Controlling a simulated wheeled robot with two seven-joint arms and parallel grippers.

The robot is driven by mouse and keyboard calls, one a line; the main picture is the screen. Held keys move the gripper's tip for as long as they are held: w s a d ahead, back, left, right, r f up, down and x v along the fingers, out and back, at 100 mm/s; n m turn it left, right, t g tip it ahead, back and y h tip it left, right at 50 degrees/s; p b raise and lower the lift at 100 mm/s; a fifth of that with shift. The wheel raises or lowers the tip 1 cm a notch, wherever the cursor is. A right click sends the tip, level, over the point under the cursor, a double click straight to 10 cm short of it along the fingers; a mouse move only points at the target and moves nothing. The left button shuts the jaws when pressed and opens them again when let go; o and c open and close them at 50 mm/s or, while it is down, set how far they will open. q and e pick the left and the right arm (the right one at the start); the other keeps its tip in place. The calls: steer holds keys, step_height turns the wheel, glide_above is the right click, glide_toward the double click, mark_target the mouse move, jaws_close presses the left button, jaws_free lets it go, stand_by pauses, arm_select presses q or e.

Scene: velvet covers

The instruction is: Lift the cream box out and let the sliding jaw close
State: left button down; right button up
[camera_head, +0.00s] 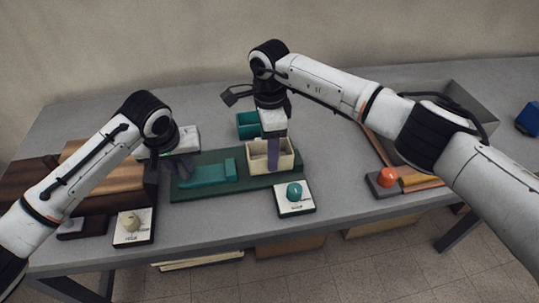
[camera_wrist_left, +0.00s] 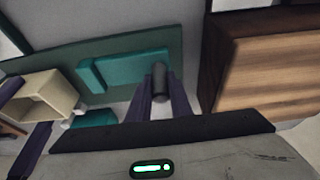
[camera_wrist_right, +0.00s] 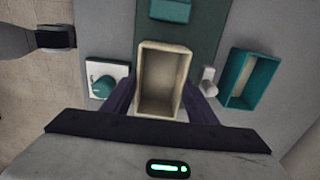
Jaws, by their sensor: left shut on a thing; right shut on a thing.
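The cream box (camera_head: 284,161) is an open-topped box over the right part of the dark green board (camera_head: 258,183). My right gripper (camera_head: 273,155) is shut on it. In the right wrist view the box (camera_wrist_right: 161,80) lies between the fingers (camera_wrist_right: 161,103), its opening facing the camera. I cannot tell whether its bottom touches the board. The teal sliding jaw (camera_head: 207,175) lies on the board left of the box, with a gap between them in the right wrist view. My left gripper (camera_head: 180,167) is shut on a dark grey upright knob (camera_wrist_left: 159,80) at the jaw's side.
A teal open tray (camera_head: 248,125) stands behind the box. A plate with a teal knob (camera_head: 294,190) sits in front, one with a cream knob (camera_head: 132,222) at front left. An orange knob (camera_head: 387,177) and grey bin (camera_head: 473,104) are right. Wooden blocks (camera_head: 85,152) stand left.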

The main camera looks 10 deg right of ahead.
arm_select(q)
steer(key=shift+w+a, duration=0.1)
steer(key=shift+a, duration=0.1)
arm_select(e)
step_height(320, 180, up, 13)
stand_by(0.5)
arm_select(q)
steer(key=shift+d+p, duration=0.5)
steer(key=shift+d, duration=0.5)
steer(key=shift+d+p, duration=0.35)
steer(key=shift+d, duration=1)
arm_select(e)
steer(key=shift+r, duration=0.8)
arm_select(q)
steer(key=c, duration=1.5)
jaws_free()
steer(key=shift+o, duration=0.7)
